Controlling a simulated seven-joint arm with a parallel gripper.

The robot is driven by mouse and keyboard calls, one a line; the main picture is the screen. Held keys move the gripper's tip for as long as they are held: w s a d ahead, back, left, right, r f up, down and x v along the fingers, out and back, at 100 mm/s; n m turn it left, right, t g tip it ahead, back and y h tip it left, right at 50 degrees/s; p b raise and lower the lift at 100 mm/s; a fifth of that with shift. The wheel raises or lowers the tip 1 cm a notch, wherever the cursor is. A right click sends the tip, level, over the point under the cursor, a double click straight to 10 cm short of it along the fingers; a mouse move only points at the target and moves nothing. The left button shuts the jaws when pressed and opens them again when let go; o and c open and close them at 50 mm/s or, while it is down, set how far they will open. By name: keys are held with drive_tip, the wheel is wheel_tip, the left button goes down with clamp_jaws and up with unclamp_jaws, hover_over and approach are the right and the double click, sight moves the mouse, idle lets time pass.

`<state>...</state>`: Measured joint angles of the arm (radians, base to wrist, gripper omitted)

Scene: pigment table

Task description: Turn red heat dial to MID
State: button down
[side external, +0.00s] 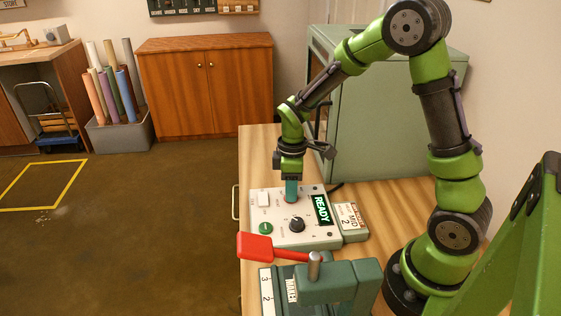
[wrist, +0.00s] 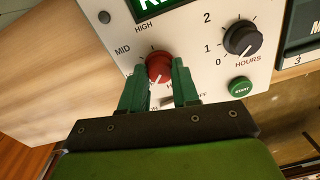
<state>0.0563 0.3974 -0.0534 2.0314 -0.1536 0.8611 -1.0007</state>
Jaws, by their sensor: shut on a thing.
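The red heat dial (wrist: 159,66) sits on the white control panel (wrist: 204,64), between my gripper's two green fingers (wrist: 160,72). The fingers are shut on the dial from its left and right sides. The MID label is just left of the dial and the HIGH label above it in the wrist view; lettering below is partly hidden by the fingers. I cannot tell which label the dial's pointer faces. In the side external view my gripper (side external: 291,190) points straight down on the panel, and only a sliver of the red dial (side external: 290,200) shows.
A black HOURS knob (wrist: 241,38) and a green START button (wrist: 240,87) are close by on the panel. A READY display (side external: 321,209) and a small box reading MID 2 (side external: 349,218) are at the right. A red-handled lever (side external: 257,247) stands in front.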

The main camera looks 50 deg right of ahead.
drive_tip(key=shift+m, duration=0.3)
drive_tip(key=m, duration=1.3)
drive_tip(key=shift+a, duration=0.1)
drive_tip(key=shift+m+t, duration=0.3)
drive_tip(key=shift+m, duration=1.6)
drive_tip(key=shift+r, duration=0.1)
drive_tip(key=c, duration=0.8)
unclamp_jaws()
